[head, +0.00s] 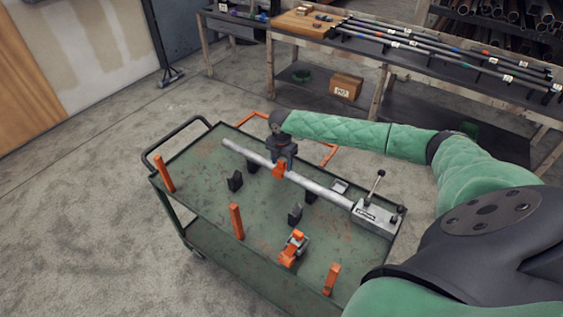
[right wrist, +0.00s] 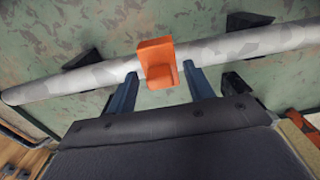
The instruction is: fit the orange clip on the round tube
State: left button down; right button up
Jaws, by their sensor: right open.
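The round tube (head: 320,188) is a long pale grey pipe lying across the green cart, its right end at a grey clamp block (head: 376,213). It also crosses the right wrist view (right wrist: 250,43). The orange clip (head: 279,171) is at the tube, and in the right wrist view the clip (right wrist: 157,62) overlaps it; I cannot tell how fully it is seated. My right gripper (head: 282,160) is over the tube beside the clip. In the right wrist view its fingers (right wrist: 160,74) are apart, one on each side of the clip, with gaps. My left gripper is not in view.
The green cart (head: 190,185) carries several black supports (head: 235,181), several upright orange posts (head: 237,221) and an orange-and-grey part (head: 293,248) near its front edge. A workbench (head: 400,50) with long rods stands behind. Open floor lies left of the cart.

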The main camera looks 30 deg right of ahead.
aim_at(281, 161)
jog(key=shift+r, duration=0.15)
jog(key=shift+r+b, duration=0.25)
jog(key=shift+b, duration=0.05)
jog(key=shift+r, duration=0.65)
notch_tip(281, 161, up, 4)
jog(key=shift+r+b, duration=0.25)
jog(key=shift+b, duration=0.85)
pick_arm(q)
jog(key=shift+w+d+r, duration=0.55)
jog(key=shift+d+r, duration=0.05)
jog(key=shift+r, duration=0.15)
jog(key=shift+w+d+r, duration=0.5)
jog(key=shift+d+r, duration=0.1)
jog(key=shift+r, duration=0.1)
pick_arm(e)
jog(key=shift+r, duration=0.6)
